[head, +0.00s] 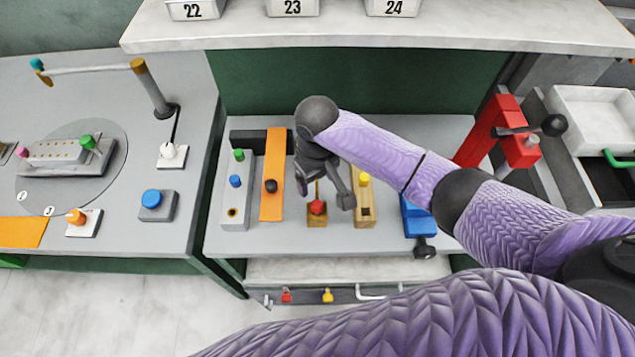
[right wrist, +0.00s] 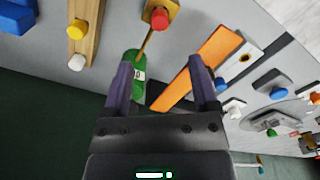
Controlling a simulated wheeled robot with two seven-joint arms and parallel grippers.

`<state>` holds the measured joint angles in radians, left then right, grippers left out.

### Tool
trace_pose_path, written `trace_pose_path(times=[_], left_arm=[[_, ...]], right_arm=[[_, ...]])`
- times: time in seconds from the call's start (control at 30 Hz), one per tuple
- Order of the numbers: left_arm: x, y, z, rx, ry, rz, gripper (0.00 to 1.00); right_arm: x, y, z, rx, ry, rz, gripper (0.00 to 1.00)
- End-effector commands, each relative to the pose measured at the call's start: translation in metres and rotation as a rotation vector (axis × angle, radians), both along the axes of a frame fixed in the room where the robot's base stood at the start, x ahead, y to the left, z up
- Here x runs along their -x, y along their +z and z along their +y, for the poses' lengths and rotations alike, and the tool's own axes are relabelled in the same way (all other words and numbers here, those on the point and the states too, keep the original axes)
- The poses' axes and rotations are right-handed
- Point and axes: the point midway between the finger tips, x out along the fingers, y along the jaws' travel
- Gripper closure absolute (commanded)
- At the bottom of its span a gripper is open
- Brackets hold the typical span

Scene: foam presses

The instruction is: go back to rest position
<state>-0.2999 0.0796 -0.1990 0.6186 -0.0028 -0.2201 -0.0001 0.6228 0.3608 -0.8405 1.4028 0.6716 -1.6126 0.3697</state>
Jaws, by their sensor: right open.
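My right gripper (head: 325,196) hangs over the middle table, just behind a small wooden block with a red knob (head: 317,208). Its jaws are open. In the right wrist view the two fingers (right wrist: 160,62) stand wide apart with nothing gripped between them. A green tag (right wrist: 135,68) with a number shows beyond the left finger, joined by a thin rod to the red-knob block (right wrist: 160,18). A wooden block with a yellow knob (head: 364,181) stands just right of the gripper. My right arm reaches in from the right. My left gripper is not in view.
Left of the gripper are an orange strip (head: 274,150) with a dark ball and a grey block with coloured pegs (head: 236,212). A red press (head: 490,135) and a blue clamp (head: 417,220) stand right. A shelf (head: 330,32) with numbered bins runs behind.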

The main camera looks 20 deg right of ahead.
Motion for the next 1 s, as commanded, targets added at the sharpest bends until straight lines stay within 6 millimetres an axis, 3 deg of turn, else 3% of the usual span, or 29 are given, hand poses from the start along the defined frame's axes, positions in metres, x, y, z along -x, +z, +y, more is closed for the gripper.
trace_pose_path(times=[0.47, 0.6, 0.7, 0.87, 1.0], left_arm=[[-0.001, -0.001, -0.001, 0.001, -0.001, -0.002, 0.41], [-0.001, -0.001, -0.001, 0.001, -0.001, -0.002, 0.41], [-0.001, -0.001, 0.000, 0.001, -0.001, -0.003, 0.41], [0.000, 0.000, 0.001, -0.001, -0.002, 0.000, 0.41], [0.000, 0.000, 0.001, -0.002, -0.002, -0.001, 0.41]], right_arm=[[0.004, -0.003, 0.004, -0.011, 0.010, -0.002, 0.24], [0.044, -0.013, 0.034, -0.122, 0.081, -0.040, 0.24], [0.073, -0.012, 0.044, -0.195, 0.089, -0.101, 0.24], [0.106, -0.003, 0.033, -0.221, 0.036, -0.185, 0.24], [0.130, 0.005, 0.010, -0.190, -0.028, -0.239, 0.24]])
